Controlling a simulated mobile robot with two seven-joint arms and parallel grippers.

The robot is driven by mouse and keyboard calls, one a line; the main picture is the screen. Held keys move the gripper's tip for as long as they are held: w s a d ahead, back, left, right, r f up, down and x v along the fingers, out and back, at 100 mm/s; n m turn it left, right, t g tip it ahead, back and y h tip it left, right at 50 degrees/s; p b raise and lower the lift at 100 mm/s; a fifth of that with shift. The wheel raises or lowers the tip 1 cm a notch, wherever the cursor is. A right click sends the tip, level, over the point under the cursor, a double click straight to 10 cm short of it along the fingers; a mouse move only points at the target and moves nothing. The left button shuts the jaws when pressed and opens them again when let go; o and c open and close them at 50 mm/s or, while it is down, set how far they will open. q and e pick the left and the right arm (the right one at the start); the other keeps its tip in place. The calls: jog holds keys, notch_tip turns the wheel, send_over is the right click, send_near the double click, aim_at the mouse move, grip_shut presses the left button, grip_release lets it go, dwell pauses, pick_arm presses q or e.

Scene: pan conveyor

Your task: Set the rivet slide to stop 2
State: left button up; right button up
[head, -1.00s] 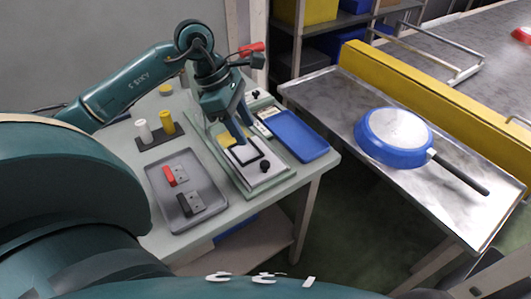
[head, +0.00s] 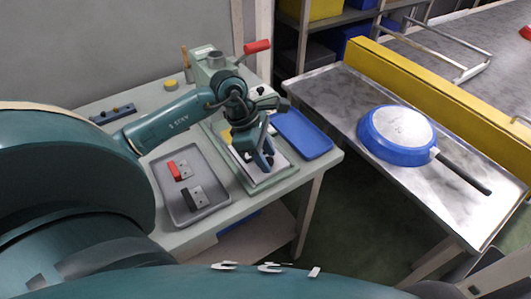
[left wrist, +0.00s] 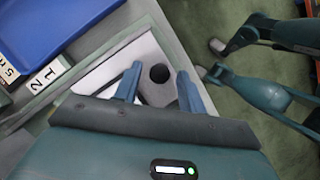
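The rivet press (head: 212,66) with its red lever handle (head: 257,46) stands on the green table, its base reaching toward the front. The slide's black round knob (left wrist: 159,73) stands on a light plate (left wrist: 100,75) in the left wrist view. My left gripper (left wrist: 157,78) is open, its two blue fingers apart on either side of the knob in that view. Whether they touch it cannot be told. In the head view my left gripper (head: 262,160) hides the knob. A white label with a 2 (left wrist: 47,75) lies beside the plate.
A blue tray (head: 303,135) lies right of the press. A grey tray (head: 197,207) with a red-handled and a black-handled part lies left. A dark bar (head: 112,113) is farther left. A blue pan (head: 372,145) lies upside down on the metal conveyor table.

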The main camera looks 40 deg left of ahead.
pick_arm(q)
grip_shut()
dwell(0.3)
jog(key=w+a+b, duration=0.1)
jog(key=a, duration=0.1)
jog(key=w+a+b, duration=0.1)
jog(key=a+b, duration=0.1)
jog(key=w+a+b, duration=0.1)
jog(key=a, duration=0.2)
jog(key=shift+a+f, duration=0.1)
jog(key=shift+f, duration=0.05)
jog(key=shift+w+a, duration=0.1)
jog(key=shift+a, duration=0.2)
jog(key=shift+r, duration=0.2)
pick_arm(e)
jog(key=shift+a+f+y, duration=0.15)
jog(key=shift+a+f, duration=0.1)
jog(key=shift+f, duration=0.25)
jog(key=shift+a+f+y, duration=0.15)
jog(key=shift+a+f, duration=0.1)
jog(key=shift+f, duration=0.2)
pick_arm(q)
jog(key=shift+o, duration=0.5)
grip_release()
pick_arm(e)
jog(key=shift+w+d+f, duration=0.1)
